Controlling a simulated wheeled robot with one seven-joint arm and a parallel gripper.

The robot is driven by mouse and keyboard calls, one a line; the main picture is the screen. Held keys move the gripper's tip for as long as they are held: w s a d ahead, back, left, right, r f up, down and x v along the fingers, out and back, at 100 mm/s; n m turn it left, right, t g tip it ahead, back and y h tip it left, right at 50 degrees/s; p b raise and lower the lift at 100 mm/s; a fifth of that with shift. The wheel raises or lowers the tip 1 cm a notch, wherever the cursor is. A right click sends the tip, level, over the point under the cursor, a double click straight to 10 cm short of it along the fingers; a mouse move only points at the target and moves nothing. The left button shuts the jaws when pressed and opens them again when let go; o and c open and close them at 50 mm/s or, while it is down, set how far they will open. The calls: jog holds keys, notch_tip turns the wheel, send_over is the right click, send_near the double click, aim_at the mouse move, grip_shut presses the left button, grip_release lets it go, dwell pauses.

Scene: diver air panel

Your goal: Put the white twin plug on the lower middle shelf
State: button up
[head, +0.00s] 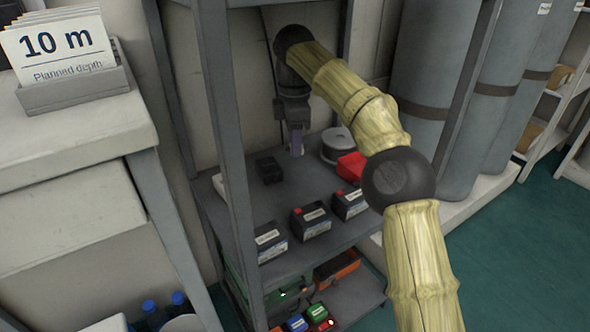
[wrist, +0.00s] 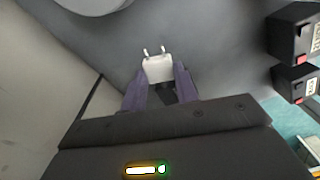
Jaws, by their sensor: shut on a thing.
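The white twin plug (wrist: 158,69) is a small white block with two metal prongs, held between the purple fingers of my gripper (wrist: 159,84) in the wrist view. The prongs point away from the gripper. In the head view my gripper (head: 297,138) reaches into the rack from above and behind, with a small white part of the plug (head: 301,151) showing at the fingertips. The gripper is over the rear of a grey shelf (head: 294,192). I cannot tell whether the plug touches this shelf. A lower shelf (head: 352,297) shows beneath it.
On the grey shelf stand a black block (head: 269,169), a round grey item (head: 337,143), a red item (head: 352,165) and labelled dark boxes (head: 317,220). A rack post (head: 228,150) stands in front. An orange-fronted box (head: 337,268) is below. Bare shelf lies between the boxes and the rear items.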

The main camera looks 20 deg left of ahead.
aim_at(294, 169)
jog(key=shift+w+f+b, duration=0.1)
jog(key=shift+f+b, duration=0.2)
jog(key=shift+f, duration=0.35)
jog(key=shift+r, duration=0.1)
notch_tip(294, 169, down, 4)
jog(key=b, duration=0.4)
jog(key=shift+d+r, duration=0.1)
jog(key=o, duration=1)
